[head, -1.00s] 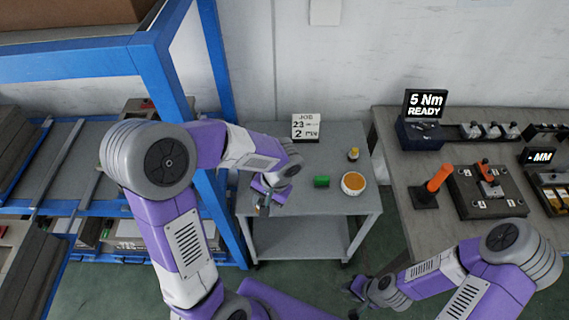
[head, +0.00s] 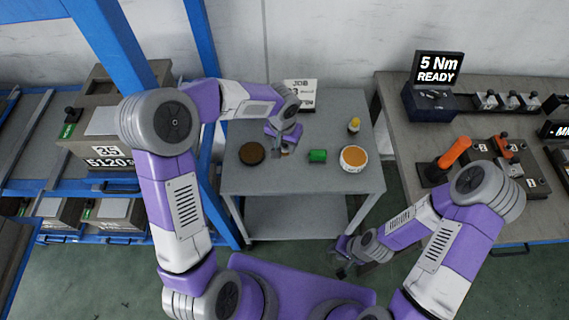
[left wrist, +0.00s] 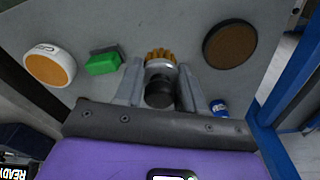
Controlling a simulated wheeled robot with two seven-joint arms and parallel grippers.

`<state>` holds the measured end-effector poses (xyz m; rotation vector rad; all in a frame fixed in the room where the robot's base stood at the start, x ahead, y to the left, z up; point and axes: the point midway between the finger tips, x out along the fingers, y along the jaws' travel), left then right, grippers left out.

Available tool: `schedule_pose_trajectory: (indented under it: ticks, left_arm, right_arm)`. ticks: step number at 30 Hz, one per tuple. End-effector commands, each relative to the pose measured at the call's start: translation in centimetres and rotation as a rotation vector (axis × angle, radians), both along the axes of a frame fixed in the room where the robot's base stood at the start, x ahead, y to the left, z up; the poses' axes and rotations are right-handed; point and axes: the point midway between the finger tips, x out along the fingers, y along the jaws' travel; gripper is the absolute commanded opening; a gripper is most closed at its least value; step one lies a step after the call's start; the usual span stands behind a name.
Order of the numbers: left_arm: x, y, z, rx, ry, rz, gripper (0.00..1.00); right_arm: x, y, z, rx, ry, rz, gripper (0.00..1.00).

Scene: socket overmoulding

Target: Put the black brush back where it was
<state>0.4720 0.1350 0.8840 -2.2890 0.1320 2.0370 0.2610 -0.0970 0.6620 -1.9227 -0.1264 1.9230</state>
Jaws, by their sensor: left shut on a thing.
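In the left wrist view, the black brush (left wrist: 159,92) sits between the fingers of my left gripper (left wrist: 160,88), with its tan bristles pointing away from the palm. The gripper is shut on it. In the head view my left gripper (head: 283,150) is over the middle of the small grey table (head: 240,182), between a brown disc with a dark rim (head: 252,153) and a green block (head: 317,156). The brush is mostly hidden there, and I cannot tell whether it touches the tabletop. My right gripper (head: 342,260) is low in front of the table, its fingers too small to judge.
A white round tub with orange contents (head: 354,158) and a yellow-topped bottle (head: 354,126) stand on the table's right side. A job sign (head: 300,96) is at the back. A small blue item (left wrist: 218,107) lies near the left fingers. A blue rack post (head: 205,50) rises at left.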

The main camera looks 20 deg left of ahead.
Motion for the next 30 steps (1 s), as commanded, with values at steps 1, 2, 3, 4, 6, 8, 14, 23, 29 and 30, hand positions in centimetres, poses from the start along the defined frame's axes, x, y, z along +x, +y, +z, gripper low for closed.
schedule_pose_trajectory:
  ticks: [1,2,3,4,6,8,14,23,29,30]
  left_arm:
    - [-0.1,0.0,-1.2,0.001,0.004,-0.002,0.04]
    - [-0.1,0.0,-1.7,0.002,0.004,-0.002,0.04]
    - [-0.1,0.0,-2.4,0.001,0.004,-0.001,0.04]
    - [-0.1,0.0,-2.8,0.001,0.004,-0.001,0.04]
    - [-0.1,0.0,-3.4,0.002,0.003,-0.002,0.04]
    - [-0.1,0.0,-3.9,0.001,0.003,-0.001,0.04]
    - [-0.1,0.1,-7.2,0.002,0.004,-0.001,0.04]
    - [-0.1,0.1,-8.0,0.002,0.001,-0.001,0.04]
    - [-0.1,0.1,-8.5,0.002,0.002,0.000,0.41]
    - [-0.1,0.1,-8.4,0.002,0.002,0.000,0.47]
  right_arm:
    - [0.0,0.0,-0.4,0.000,0.000,0.000,0.31]
    - [0.0,0.0,-0.6,0.000,-0.001,0.000,0.31]
    - [0.0,0.0,-0.8,0.000,-0.001,0.000,0.31]
    - [0.0,0.0,-0.8,0.000,-0.001,0.000,0.31]
    - [0.0,0.0,-1.0,0.000,-0.001,0.000,0.31]
    - [0.0,0.0,-1.1,0.000,-0.001,0.000,0.31]
    - [0.0,0.0,-2.1,0.000,-0.001,0.000,0.31]
    - [0.0,0.0,-2.3,0.000,0.000,0.000,0.31]
    - [0.0,0.0,-2.8,0.000,0.000,0.000,0.31]
    - [0.0,0.0,-2.7,0.000,0.000,0.000,0.31]
